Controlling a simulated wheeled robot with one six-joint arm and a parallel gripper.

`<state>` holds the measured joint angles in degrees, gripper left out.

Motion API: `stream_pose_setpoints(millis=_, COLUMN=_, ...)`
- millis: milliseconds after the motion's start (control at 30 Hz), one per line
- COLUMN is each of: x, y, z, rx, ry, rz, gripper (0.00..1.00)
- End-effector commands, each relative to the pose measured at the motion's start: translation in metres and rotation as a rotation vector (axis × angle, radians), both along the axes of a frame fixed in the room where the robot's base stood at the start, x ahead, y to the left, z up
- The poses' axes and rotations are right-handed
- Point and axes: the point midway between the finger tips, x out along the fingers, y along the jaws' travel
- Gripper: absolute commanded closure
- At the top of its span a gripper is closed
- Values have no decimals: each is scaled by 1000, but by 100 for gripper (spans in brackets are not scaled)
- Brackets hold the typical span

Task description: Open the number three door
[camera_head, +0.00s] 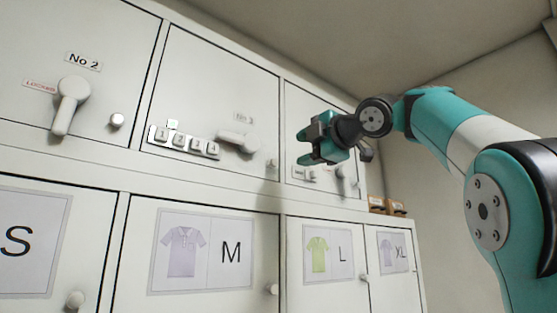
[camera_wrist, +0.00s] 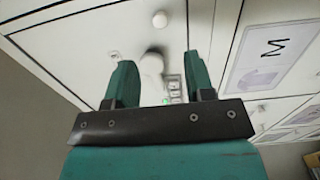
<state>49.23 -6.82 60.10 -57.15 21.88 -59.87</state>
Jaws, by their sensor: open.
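The middle upper door (camera_head: 225,80) in the head view carries a faint label (camera_head: 243,118) that seems to read No 3. A white lever handle (camera_head: 238,141) on it points left, roughly level. A strip of numbered buttons (camera_head: 184,142) sits left of the handle, and a round knob (camera_head: 272,163) sits at the right edge. The door looks closed. My gripper (camera_head: 304,146) is open and empty, to the right of this handle in the head view. In the wrist view the handle (camera_wrist: 152,68) shows beyond and between the two teal fingers, apart from them.
The No 2 door (camera_head: 85,20) at left has a lever handle (camera_head: 68,105) pointing down and a LOCKED label (camera_head: 40,87). Another upper door (camera_head: 310,110) lies partly behind my gripper. Lower doors marked S, M, L and XL have knobs (camera_head: 75,300). Small brown boxes (camera_head: 377,204) stand at right.

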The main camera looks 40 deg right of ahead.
Motion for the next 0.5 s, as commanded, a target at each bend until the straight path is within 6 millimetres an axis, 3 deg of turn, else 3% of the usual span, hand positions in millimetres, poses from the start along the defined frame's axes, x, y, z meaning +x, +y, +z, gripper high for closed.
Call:
stream_pose_setpoints(millis=300, x=61, y=4, z=3, rx=4, ry=6, rz=7, gripper=51)
stream_pose_setpoints(millis=500, x=88, y=4, z=2, rx=2, ry=4, rz=2, gripper=51)
